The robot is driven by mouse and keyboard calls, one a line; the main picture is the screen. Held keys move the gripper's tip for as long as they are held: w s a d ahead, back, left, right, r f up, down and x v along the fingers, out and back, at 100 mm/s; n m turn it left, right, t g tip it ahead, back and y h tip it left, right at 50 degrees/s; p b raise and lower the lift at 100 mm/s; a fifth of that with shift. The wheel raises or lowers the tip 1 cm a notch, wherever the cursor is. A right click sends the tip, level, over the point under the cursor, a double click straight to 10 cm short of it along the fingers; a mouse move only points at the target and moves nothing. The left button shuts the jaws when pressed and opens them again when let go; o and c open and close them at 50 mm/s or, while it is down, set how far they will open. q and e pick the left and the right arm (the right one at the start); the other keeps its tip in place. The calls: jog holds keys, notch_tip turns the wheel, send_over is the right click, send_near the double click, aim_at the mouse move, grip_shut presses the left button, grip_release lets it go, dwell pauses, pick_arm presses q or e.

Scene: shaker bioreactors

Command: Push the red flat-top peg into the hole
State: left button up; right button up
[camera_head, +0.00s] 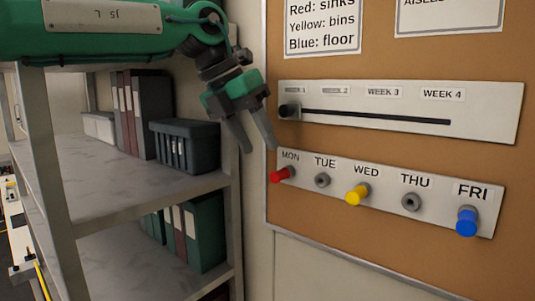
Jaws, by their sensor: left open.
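The red flat-top peg (282,174) sticks out of the weekday strip (340,177) on the board, under the MON label. A yellow peg (357,194) is under WED and a blue peg (466,221) is under FRI. The TUE hole (322,180) and the THU hole (411,202) show grey rings with no peg. My left gripper (259,148) is open and empty, its fingers pointing down, above and left of the red peg in the picture. It appears apart from the peg. My right gripper is not in view.
A WEEK strip (400,108) with a dark slot and a black knob (290,110) at its left end is above the weekday strip. Grey shelves (110,195) with binders and a dark box (185,145) stand on the left. The corkboard (400,60) has paper notices.

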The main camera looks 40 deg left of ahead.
aim_at(274, 178)
pick_arm(q)
jog(key=p+x, duration=0.2)
jog(key=x, duration=0.4)
jog(key=shift+f, duration=0.25)
grip_shut()
jog(key=shift+s, duration=0.15)
jog(key=shift+s+b, duration=0.4)
jog(key=shift+s, duration=0.15)
